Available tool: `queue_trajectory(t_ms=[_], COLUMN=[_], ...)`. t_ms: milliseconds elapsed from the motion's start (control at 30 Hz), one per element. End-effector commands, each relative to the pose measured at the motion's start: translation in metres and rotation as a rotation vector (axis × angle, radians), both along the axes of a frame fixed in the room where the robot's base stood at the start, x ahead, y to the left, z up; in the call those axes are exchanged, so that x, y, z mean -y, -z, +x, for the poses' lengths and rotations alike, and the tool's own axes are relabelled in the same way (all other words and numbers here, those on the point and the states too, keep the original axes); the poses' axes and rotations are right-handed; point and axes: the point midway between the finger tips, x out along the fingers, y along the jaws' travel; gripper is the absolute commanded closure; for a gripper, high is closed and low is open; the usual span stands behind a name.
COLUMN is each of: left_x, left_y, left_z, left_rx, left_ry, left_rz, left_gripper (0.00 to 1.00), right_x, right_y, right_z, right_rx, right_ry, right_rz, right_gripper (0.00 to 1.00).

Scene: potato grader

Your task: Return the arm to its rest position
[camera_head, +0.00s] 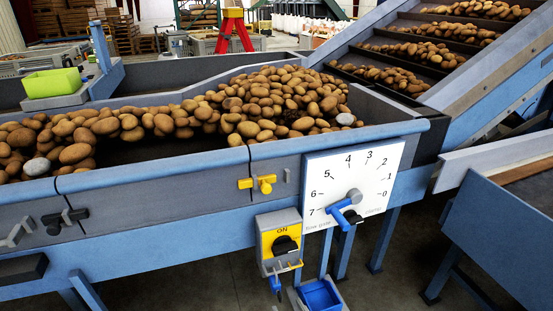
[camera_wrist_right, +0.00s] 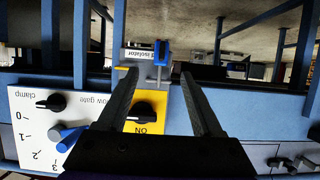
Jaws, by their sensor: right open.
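My right gripper (camera_wrist_right: 159,74) shows in the right wrist view, its two dark fingers spread apart with nothing between them. Beyond the fingers is the yellow switch box (camera_wrist_right: 133,125) with a black knob marked ON. I cannot make out either gripper in the head view. There the yellow switch box (camera_head: 266,240) hangs under the blue frame, with its black knob in plain view. My left gripper is not in view.
The potato trough (camera_head: 215,160) is full of potatoes. A white dial plate (camera_head: 330,170) with a blue lever (camera_head: 345,213) is on its front. A small blue bin (camera_head: 320,294) is below. An inclined conveyor (camera_head: 480,75) and a blue-framed table (camera_head: 500,225) are at right.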

Motion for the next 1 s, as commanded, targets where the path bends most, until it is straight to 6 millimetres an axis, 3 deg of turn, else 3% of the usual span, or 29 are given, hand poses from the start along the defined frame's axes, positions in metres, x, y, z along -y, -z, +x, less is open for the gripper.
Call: queue_trajectory(t_ms=[167,400,767,1000], left_x=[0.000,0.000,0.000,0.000], left_y=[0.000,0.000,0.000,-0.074], left_z=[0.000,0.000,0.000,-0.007], left_rx=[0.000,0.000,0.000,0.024], left_ry=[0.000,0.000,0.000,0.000], left_rz=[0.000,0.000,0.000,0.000], left_gripper=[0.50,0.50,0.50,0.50], right_x=[0.031,0.092,0.142,0.140], right_y=[0.002,0.009,0.013,-0.061], right_z=[-0.022,-0.097,-0.201,-0.204], right_rx=[-0.144,-0.465,-0.790,-0.759], right_ry=[0.039,0.150,0.304,0.297], right_rz=[-0.033,-0.089,-0.125,-0.120], right_gripper=[0.33,0.33,0.33,0.33])
